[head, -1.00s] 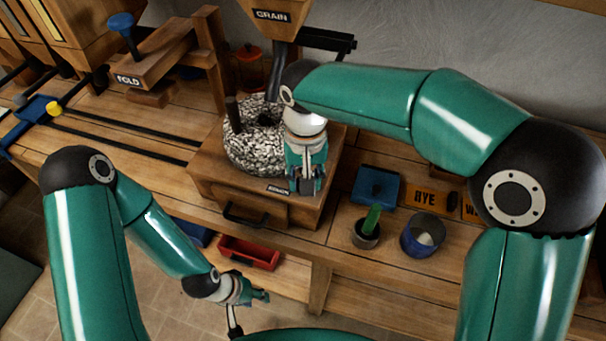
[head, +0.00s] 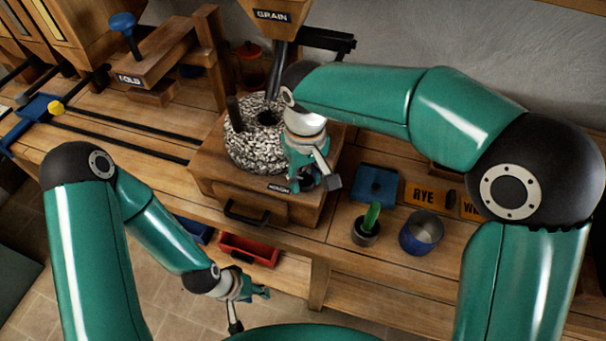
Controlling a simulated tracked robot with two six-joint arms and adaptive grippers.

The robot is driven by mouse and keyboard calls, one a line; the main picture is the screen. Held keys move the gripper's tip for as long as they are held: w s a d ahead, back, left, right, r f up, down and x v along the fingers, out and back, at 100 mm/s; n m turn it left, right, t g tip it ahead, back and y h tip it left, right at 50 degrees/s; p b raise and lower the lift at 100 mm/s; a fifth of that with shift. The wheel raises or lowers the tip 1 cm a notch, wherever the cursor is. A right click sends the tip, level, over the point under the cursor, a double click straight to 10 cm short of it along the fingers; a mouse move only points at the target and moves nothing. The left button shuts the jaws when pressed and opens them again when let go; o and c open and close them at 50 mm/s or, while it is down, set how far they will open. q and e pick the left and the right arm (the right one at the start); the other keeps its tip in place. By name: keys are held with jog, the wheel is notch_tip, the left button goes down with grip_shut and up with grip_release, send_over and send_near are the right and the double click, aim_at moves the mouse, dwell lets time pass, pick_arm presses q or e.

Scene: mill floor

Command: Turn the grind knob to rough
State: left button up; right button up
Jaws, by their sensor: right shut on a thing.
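The grind knob itself is hidden behind my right gripper (head: 306,186), at the front right of the wooden mill box (head: 213,165). My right gripper is shut there, pointing down, and what it grips cannot be seen directly; by its place it is the knob. A small dark label (head: 279,188) lies just left of the fingers, too small to read surely. The speckled millstone (head: 255,150) sits on top of the box. My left gripper (head: 264,293) hangs low in front of the bench, away from the mill; its fingers are too small to judge.
A grain hopper (head: 272,16) stands above the millstone. A drawer with a dark handle (head: 245,215) is in the box front. To the right are a small pot with a green thing (head: 370,220), a blue cup (head: 422,233) and a blue block (head: 376,184). A red tray (head: 250,249) sits below.

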aim_at(305, 179)
jog(key=shift+w+r, duration=0.1)
jog(key=o, duration=1.2)
jog(key=shift+c, duration=0.2)
notch_tip(305, 179, up, 12)
